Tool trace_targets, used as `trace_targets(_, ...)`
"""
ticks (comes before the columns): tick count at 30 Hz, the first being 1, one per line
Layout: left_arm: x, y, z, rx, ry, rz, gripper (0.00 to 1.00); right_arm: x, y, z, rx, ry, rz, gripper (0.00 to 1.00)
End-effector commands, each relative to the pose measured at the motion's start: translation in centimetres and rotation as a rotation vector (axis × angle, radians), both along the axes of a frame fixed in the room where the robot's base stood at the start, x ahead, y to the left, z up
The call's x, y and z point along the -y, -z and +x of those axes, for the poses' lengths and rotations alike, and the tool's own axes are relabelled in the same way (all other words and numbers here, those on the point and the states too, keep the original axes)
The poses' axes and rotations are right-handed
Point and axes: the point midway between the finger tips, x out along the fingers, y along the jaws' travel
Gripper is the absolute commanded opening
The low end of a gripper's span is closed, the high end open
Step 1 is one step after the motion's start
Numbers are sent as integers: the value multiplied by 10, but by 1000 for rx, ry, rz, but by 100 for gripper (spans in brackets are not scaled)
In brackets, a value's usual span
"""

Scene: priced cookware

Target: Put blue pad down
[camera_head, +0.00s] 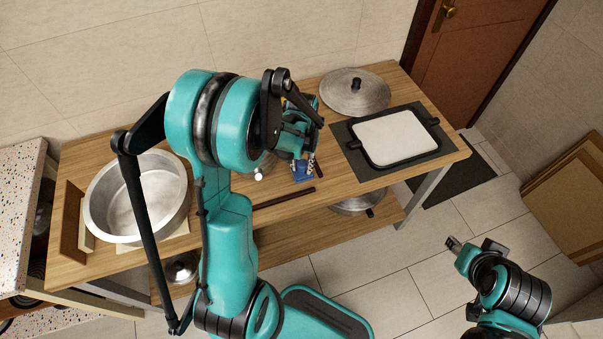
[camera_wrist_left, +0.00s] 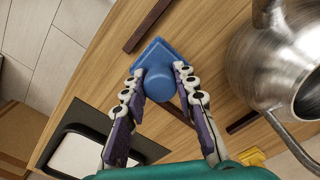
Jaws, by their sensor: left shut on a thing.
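The blue pad (camera_head: 302,172) is at the fingertips of my left gripper (camera_head: 309,158), over the wooden table near its front edge. In the left wrist view the blue pad (camera_wrist_left: 158,62) has a square plate and a round knob. My left gripper (camera_wrist_left: 158,88) is shut on the knob, with a finger on each side. I cannot tell whether the pad touches the table. My right gripper (camera_head: 453,243) is off to the right over the floor, apart from the table; its jaws are too small to read.
A black-rimmed pan with a white surface (camera_head: 395,137) lies right on a dark mat. A round lid (camera_head: 354,92) is behind it. A large metal pot (camera_head: 138,197) stands left. A metal kettle (camera_wrist_left: 285,65) is close beside the pad. Dark strips (camera_head: 284,198) lie on the wooden table (camera_head: 335,187).

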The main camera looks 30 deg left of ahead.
Motion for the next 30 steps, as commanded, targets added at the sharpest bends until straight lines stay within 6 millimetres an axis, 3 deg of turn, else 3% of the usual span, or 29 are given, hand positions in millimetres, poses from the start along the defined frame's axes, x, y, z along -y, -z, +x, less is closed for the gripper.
trace_targets(5,-4,11,1,0,2,0,0,0,5,0,0,0,0,40)
trace_targets(12,-4,44,1,0,2,0,0,0,18,0,0,0,0,40)
trace_targets(23,-4,47,1,0,2,0,0,0,21,0,0,0,0,40)
trace_targets(24,-4,46,1,0,2,0,33,0,21,0,0,0,0,40)
trace_targets(26,-4,46,1,0,2,0,48,0,20,0,0,0,0,40)
trace_targets(30,-4,45,1,0,2,0,48,0,20,0,0,0,0,40)
